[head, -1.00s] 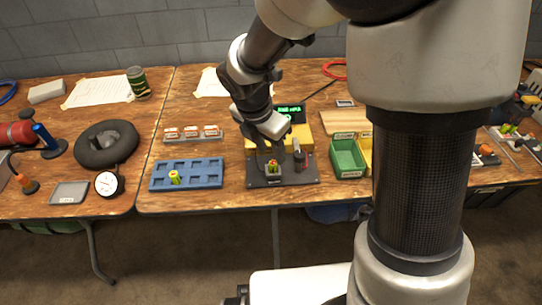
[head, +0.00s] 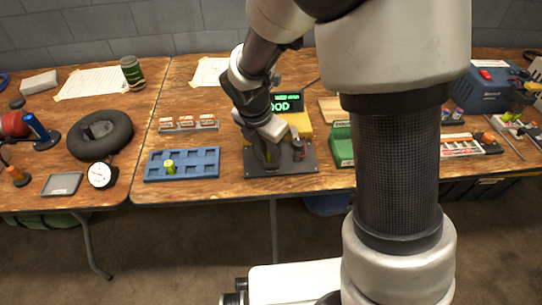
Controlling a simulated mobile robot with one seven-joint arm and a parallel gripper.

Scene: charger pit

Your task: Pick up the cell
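One yellow-green cell (head: 170,167) stands in a pocket of the blue tray (head: 183,178); the tray's other pockets look empty. To the right is a tester with a dark base (head: 300,166), a yellow body (head: 304,121) and a lit green display (head: 287,103), on which "OOD" shows beside my arm. My gripper (head: 271,159) points down at the left part of the tester's base, where its fingers and wrist cover the holder. No cell shows there now, and I cannot tell whether the fingers are open or shut on one.
A rack of small white-and-orange boxes (head: 188,122) stands behind the blue tray. A green bin (head: 342,143) is right of the tester, partly behind my arm column. A gauge (head: 101,174) and black ring (head: 100,134) lie left. Bare wood surrounds the tray.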

